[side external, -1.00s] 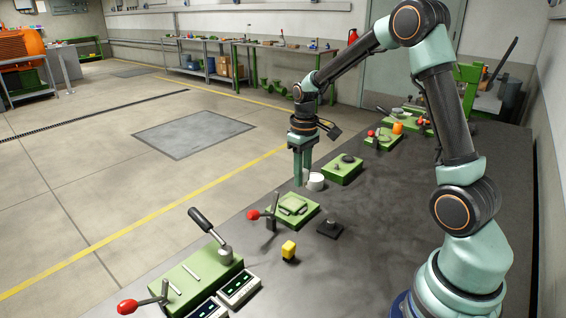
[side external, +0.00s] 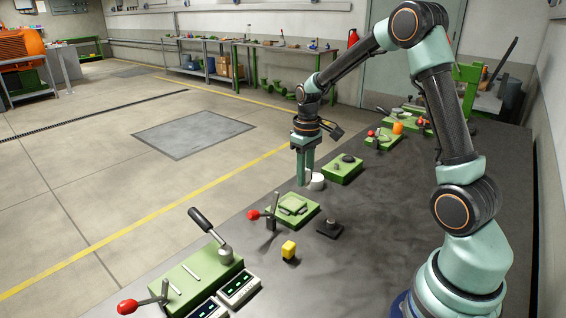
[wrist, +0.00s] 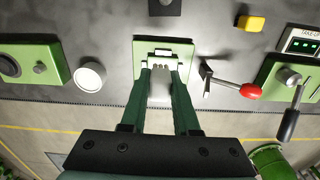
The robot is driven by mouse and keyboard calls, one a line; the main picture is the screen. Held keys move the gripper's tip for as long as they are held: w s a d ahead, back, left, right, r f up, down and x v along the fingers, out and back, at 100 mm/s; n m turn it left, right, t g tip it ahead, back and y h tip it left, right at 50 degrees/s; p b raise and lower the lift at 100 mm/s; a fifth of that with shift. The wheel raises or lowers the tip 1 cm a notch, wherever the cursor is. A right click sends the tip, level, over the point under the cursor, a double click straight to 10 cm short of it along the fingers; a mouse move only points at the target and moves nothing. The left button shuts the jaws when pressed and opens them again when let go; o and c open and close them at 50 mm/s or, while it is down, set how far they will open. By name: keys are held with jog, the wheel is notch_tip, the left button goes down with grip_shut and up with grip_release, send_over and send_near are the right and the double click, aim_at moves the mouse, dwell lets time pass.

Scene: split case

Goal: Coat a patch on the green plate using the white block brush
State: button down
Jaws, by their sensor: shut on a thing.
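My gripper (side external: 304,184) is shut on the white block brush (wrist: 159,88), a pale block between my two dark green fingers in the wrist view. In the side view the fingers hide the brush. The green plate (side external: 279,217) lies on the bench, in front of and slightly left of my fingers in the side view. In the wrist view the plate (wrist: 144,45) is just beyond the fingertips (wrist: 160,66), and the brush overlaps its near part. I cannot tell whether the brush touches it.
A round white pot (side external: 318,181) stands close beside my fingers. A red-knobbed lever (side external: 255,215) stands left of the plate. Another green fixture (side external: 341,174) is behind. The bench to the right is clear.

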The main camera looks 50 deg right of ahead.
send_over(301, 211)
jog(key=d, duration=0.1)
jog(key=shift+d+f, duration=0.15)
jog(key=shift+f, duration=2.8)
jog(key=shift+w+f, duration=0.7)
jog(key=shift+f, duration=0.15)
jog(key=shift+w, duration=2.65)
jog(key=shift+s, duration=2.95)
jog(key=shift+s+a, duration=0.4)
jog(key=shift+a, duration=0.05)
jog(key=shift+w+a, duration=0.15)
jog(key=shift+a, duration=0.05)
jog(key=shift+w, duration=3.1)
jog(key=shift+s, duration=3.2)
notch_tip(301, 211, up, 8)
jog(key=shift+d, duration=0.1)
